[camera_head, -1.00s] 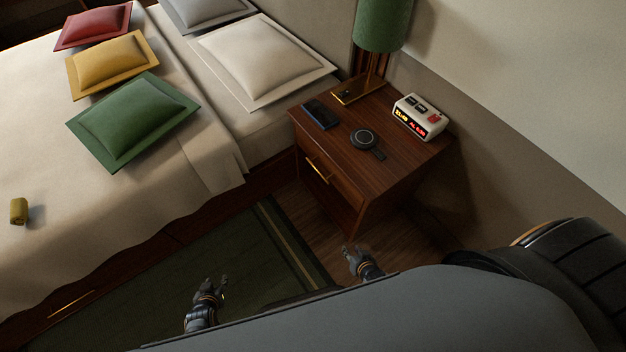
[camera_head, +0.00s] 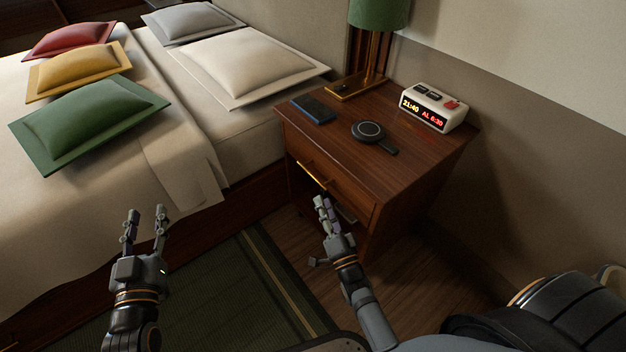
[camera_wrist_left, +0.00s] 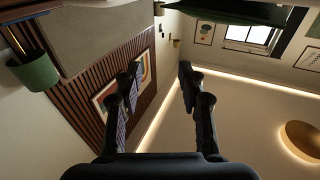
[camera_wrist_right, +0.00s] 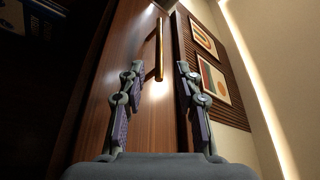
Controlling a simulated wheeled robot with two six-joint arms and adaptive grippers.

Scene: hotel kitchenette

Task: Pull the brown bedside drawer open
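The brown bedside table (camera_head: 400,160) has a drawer front (camera_head: 340,190) with a long brass handle (camera_head: 312,174). The drawer looks shut. My right gripper (camera_head: 325,203) is just in front of and below the handle in the head view. In the right wrist view its fingers (camera_wrist_right: 158,85) are apart and empty, with the brass handle (camera_wrist_right: 159,50) ahead between them and not clasped. My left gripper (camera_head: 146,213) is open and empty beside the bed, away from the table. The left wrist view shows its spread fingers (camera_wrist_left: 158,85) with nothing between them.
The bed (camera_head: 185,160) stands left of the table. A green rug (camera_head: 230,285) lies on the floor in front.

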